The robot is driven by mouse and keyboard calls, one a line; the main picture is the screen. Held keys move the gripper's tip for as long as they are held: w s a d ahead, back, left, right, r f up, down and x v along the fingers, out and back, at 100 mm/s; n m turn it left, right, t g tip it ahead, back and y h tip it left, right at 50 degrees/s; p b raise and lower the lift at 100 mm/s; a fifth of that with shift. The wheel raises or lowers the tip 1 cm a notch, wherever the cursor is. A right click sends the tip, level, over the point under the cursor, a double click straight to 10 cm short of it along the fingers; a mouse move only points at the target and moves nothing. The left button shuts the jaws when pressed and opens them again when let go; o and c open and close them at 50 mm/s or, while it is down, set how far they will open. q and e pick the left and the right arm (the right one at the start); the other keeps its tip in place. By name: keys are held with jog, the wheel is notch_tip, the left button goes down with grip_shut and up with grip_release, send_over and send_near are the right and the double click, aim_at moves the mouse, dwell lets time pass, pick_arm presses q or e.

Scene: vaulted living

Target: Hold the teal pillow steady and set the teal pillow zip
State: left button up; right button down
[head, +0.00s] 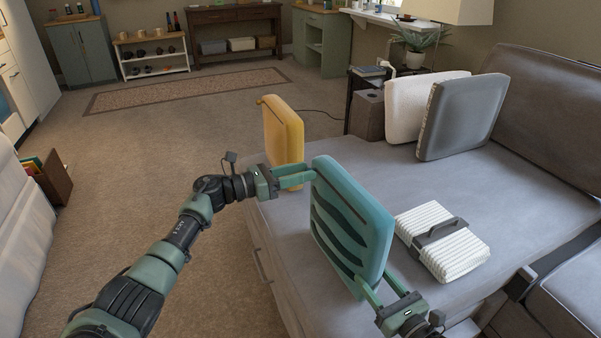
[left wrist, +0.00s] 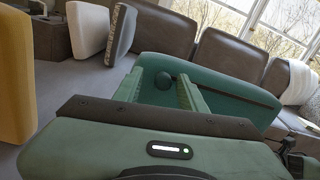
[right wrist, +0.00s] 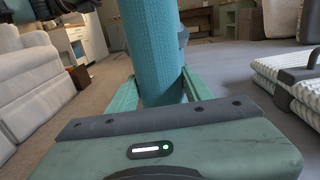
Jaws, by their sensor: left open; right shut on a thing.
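The teal pillow (head: 352,218) stands upright near the front edge of the grey sofa seat, with dark wavy stripes on its left face. My right gripper (head: 376,281) is shut on its lower near edge; in the right wrist view the pillow (right wrist: 152,45) rises between the fingers. My left gripper (head: 306,177) is open at the pillow's upper far edge, its fingers pointing at it.
A yellow pillow (head: 283,131) stands just beyond my left gripper. A white ribbed bundle with a dark strap (head: 455,252) lies right of the teal pillow. White (head: 408,104) and grey (head: 463,116) pillows stand further back. The seat's middle is clear.

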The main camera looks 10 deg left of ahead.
pick_arm(q)
jog(key=v, duration=1.2)
pick_arm(e)
jog(key=shift+f, duration=0.15)
pick_arm(q)
jog(key=shift+w, duration=0.1)
pick_arm(e)
jog(key=c, duration=0.6)
grip_release()
jog(key=shift+o, duration=0.2)
